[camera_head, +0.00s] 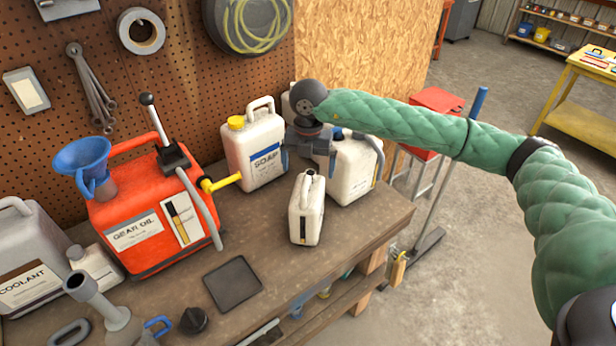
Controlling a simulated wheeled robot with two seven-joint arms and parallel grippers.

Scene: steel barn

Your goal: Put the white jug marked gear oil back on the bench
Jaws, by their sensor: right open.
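My right gripper (308,158) is open and points down over the bench (325,250), between the white jug marked soap (250,152) and a white jug (353,172) to its right. A smaller white jug (306,212) stands upright on the bench just in front of the gripper, narrow side showing. I see no readable gear oil mark on any white jug. The words gear oil show on a red can (150,215) at the left, with a blue funnel (82,160) on it. My left gripper is out of view.
A pegboard (190,85) backs the bench. A grey coolant can (30,260), a dark flat pad (233,284) and a black cap (193,320) sit at the left and front. The bench top right of the pad is mostly clear. A red stool (436,100) stands beyond.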

